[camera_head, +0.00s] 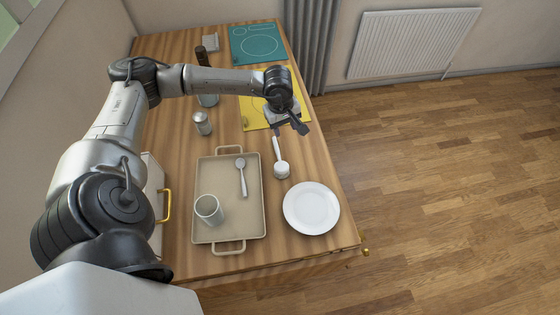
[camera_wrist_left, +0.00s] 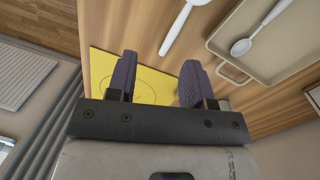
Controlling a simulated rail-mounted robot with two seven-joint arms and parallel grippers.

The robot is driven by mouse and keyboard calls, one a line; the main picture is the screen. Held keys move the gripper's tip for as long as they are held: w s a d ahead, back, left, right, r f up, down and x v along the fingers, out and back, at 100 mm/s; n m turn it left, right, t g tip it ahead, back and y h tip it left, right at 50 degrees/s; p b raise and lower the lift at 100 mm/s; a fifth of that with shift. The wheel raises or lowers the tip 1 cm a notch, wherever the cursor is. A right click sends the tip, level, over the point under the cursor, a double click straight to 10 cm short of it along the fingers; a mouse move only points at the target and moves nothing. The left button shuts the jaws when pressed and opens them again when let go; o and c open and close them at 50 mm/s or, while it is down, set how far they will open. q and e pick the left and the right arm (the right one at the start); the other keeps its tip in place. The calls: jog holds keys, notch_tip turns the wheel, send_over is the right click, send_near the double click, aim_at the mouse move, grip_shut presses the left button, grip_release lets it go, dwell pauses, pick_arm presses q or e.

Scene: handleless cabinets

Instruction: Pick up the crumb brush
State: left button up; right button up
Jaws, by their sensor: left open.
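The crumb brush (camera_head: 280,158) lies on the wooden counter, right of the tray, with a white handle pointing towards the back and a pale head nearer the front. Part of it also shows at the top of the left wrist view (camera_wrist_left: 180,24), where its head is cut off. My left gripper (camera_head: 299,126) is above the counter's right side, just beyond the handle end and apart from the brush. Its two dark fingers (camera_wrist_left: 157,75) are spread with nothing between them. The right gripper does not show.
A beige tray (camera_head: 216,167) holds a cup (camera_head: 208,209) and spoon (camera_head: 242,177). A white plate (camera_head: 311,208) is at the front right. A yellow mat (camera_head: 252,115) lies below my gripper, a teal mat (camera_head: 257,44) farther back. A shaker (camera_head: 202,124) stands left.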

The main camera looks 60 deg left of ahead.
pick_arm(q)
jog(key=s+m+g, duration=0.1)
jog(key=s+m, duration=0.1)
jog(key=b, duration=0.1)
send_over(278, 153)
jog(key=shift+y, duration=0.3)
notch_tip(278, 153, down, 9)
jog(key=shift+w+a+r, duration=0.15)
jog(key=shift+s+d+f+b, duration=0.1)
jog(key=shift+f+b, duration=0.25)
jog(key=shift+f, duration=1)
jog(key=shift+s+d+f+b, duration=0.1)
jog(key=shift+f+b, duration=0.2)
jog(key=shift+f, duration=1)
jog(key=shift+c, duration=0.8)
grip_shut()
